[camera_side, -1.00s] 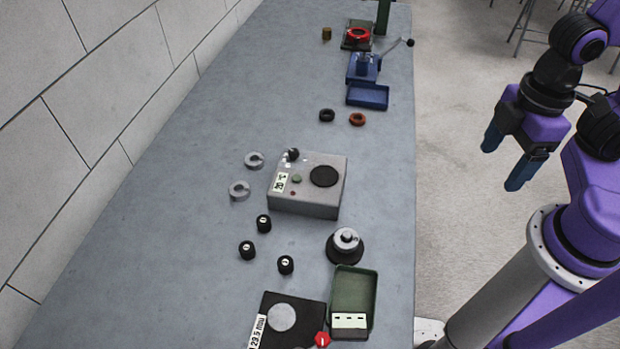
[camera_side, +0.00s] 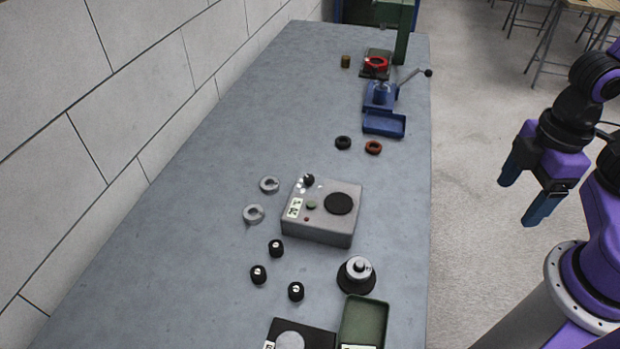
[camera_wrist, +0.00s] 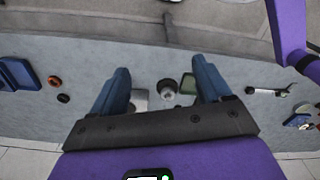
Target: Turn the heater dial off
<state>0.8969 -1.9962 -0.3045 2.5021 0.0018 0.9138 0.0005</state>
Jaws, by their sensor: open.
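The heater is a grey box (camera_side: 318,228) in the middle of the bench in the side view. It has a round black plate (camera_side: 339,204) on top, a small black dial (camera_side: 308,181) at its far left corner, a green button and a white label. The dial's pointer direction is too small to tell. My gripper (camera_side: 518,201) is open and empty, out past the bench's right edge, well apart from the heater. In the wrist view, my gripper's fingers (camera_wrist: 160,68) are spread; a grey box part (camera_wrist: 139,101) shows by the left finger, mostly hidden.
Near the heater are grey rings (camera_side: 253,214), black knobs (camera_side: 276,248) and a black round base with a silver top (camera_side: 356,275). A green tray (camera_side: 364,323) stands in front. A blue device with a lever (camera_side: 382,100) stands behind. The bench's left side is clear.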

